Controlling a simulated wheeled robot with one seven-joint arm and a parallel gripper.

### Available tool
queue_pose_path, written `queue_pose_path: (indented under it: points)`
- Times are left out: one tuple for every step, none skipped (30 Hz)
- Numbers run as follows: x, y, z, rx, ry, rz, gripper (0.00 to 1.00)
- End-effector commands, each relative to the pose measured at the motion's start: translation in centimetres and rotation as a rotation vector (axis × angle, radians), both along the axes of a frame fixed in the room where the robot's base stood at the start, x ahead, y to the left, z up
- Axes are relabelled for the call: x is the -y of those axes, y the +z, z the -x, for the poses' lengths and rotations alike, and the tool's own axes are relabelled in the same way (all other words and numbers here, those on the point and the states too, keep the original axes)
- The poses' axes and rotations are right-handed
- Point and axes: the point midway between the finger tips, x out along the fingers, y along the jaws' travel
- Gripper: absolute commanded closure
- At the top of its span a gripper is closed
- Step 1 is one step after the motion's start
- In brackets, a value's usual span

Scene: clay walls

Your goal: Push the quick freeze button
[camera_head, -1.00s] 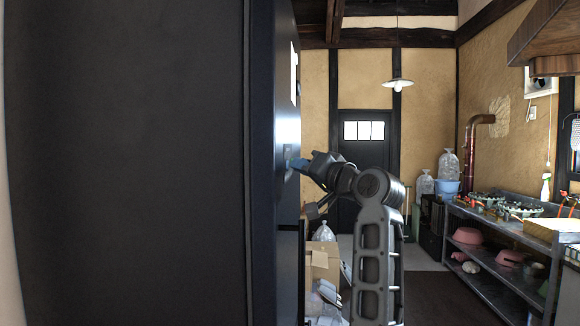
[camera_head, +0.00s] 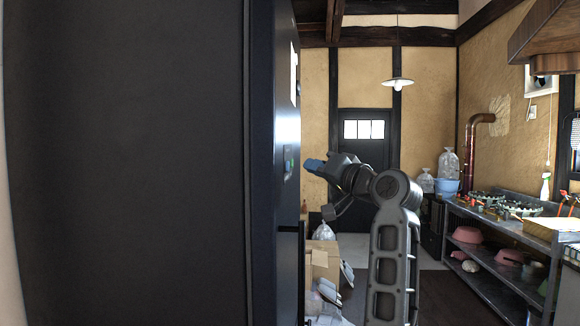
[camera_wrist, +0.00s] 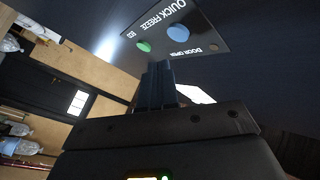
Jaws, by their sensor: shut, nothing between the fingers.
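The control panel (camera_wrist: 190,42) is on the dark front of a tall appliance in the wrist view. A blue round button (camera_wrist: 178,32) sits beside the words QUICK FREEZE. A green button (camera_wrist: 143,46) is to its left, near a short label I cannot read clearly. The words DOOR OPEN are to its right. My gripper (camera_wrist: 158,68) is shut and empty, its tips just below the green and blue buttons in the picture. In the head view, my gripper (camera_head: 313,165) is to the right of the appliance front, with a gap between them. The panel (camera_head: 288,162) is seen edge-on there.
The dark appliance side (camera_head: 130,160) fills the left of the head view. A metal counter (camera_head: 480,225) with shelves runs along the right wall. The floor between is partly open.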

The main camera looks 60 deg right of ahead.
Motion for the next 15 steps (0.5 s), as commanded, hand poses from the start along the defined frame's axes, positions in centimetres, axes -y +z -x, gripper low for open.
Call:
queue_pose_path:
  points:
    - [0.2, 0.1, 0.5, 0.0, -0.001, 0.0, 1.0]
    - [0.3, 0.1, 0.7, -0.001, -0.002, 0.0, 1.0]
    - [0.5, 0.1, 1.1, -0.001, -0.002, 0.0, 1.0]
    - [0.6, 0.1, 1.3, -0.001, -0.002, 0.0, 1.0]
    - [0.7, 0.0, 1.6, -0.001, -0.002, 0.0, 1.0]
    - [0.8, 0.1, 1.9, -0.001, -0.002, 0.0, 1.0]
    - [0.9, 0.0, 2.2, -0.001, -0.002, 0.0, 1.0]
    - [1.0, 0.1, 2.4, -0.001, -0.002, 0.0, 1.0]
    - [1.1, 0.1, 2.7, 0.0, -0.002, 0.001, 1.0]
    - [1.3, 0.1, 3.0, -0.001, -0.002, 0.0, 1.0]
    - [1.3, 0.0, 3.2, -0.001, -0.002, 0.0, 1.0]
    - [1.4, 0.0, 3.4, -0.001, -0.002, 0.0, 1.0]
    - [1.4, 0.0, 3.5, -0.001, -0.001, 0.001, 1.0]
    - [1.5, 0.0, 3.6, -0.001, 0.0, 0.001, 1.0]
    - [1.5, 0.0, 3.7, -0.001, 0.0, 0.001, 1.0]
